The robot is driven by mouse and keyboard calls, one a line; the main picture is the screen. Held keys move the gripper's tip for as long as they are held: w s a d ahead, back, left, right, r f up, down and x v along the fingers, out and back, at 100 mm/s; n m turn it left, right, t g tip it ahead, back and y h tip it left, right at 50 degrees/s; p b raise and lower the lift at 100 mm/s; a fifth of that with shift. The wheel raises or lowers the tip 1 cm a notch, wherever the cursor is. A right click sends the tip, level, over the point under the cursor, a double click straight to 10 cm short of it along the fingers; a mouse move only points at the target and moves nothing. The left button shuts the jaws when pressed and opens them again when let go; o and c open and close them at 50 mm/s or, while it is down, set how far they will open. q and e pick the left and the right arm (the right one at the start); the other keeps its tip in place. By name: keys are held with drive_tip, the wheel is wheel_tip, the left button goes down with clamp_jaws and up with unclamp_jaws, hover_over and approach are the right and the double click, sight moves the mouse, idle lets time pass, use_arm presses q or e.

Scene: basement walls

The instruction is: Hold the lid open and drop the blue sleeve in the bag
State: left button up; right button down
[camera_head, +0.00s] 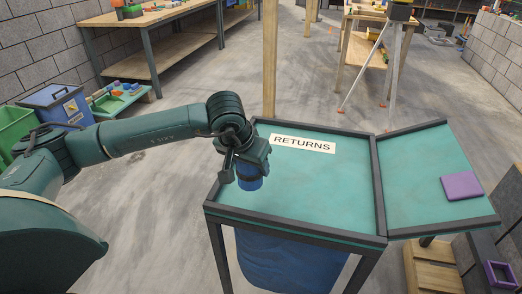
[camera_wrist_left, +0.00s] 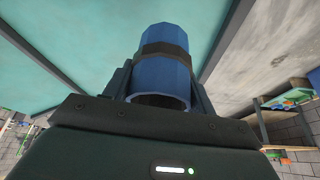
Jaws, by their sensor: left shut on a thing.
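My left gripper (camera_head: 247,170) is shut on the blue sleeve (camera_head: 250,184), a short tube with a dark band around it. The sleeve also shows between the fingers in the left wrist view (camera_wrist_left: 163,75). It is over the left part of the teal lid (camera_head: 310,190), which carries a white RETURNS label (camera_head: 303,144). The lid lies flat in its dark frame and looks shut. The blue bag (camera_head: 285,262) hangs below the frame; its inside is hidden. I cannot tell whether the sleeve touches the lid. My right gripper is not in view.
A teal side shelf (camera_head: 410,160) adjoins the frame's right side, with a purple block (camera_head: 461,186) on it. A wooden post (camera_head: 269,60) stands behind the frame. Blue (camera_head: 58,105) and green (camera_head: 14,128) bins stand at far left. Open floor lies behind my left arm.

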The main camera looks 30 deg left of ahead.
use_arm(q)
drive_tip(key=s+b, duration=0.3)
drive_tip(key=s, duration=1)
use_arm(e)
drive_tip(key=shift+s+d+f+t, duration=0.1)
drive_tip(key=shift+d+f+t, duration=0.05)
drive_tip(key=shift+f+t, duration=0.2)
use_arm(q)
drive_tip(key=shift+w, duration=0.1)
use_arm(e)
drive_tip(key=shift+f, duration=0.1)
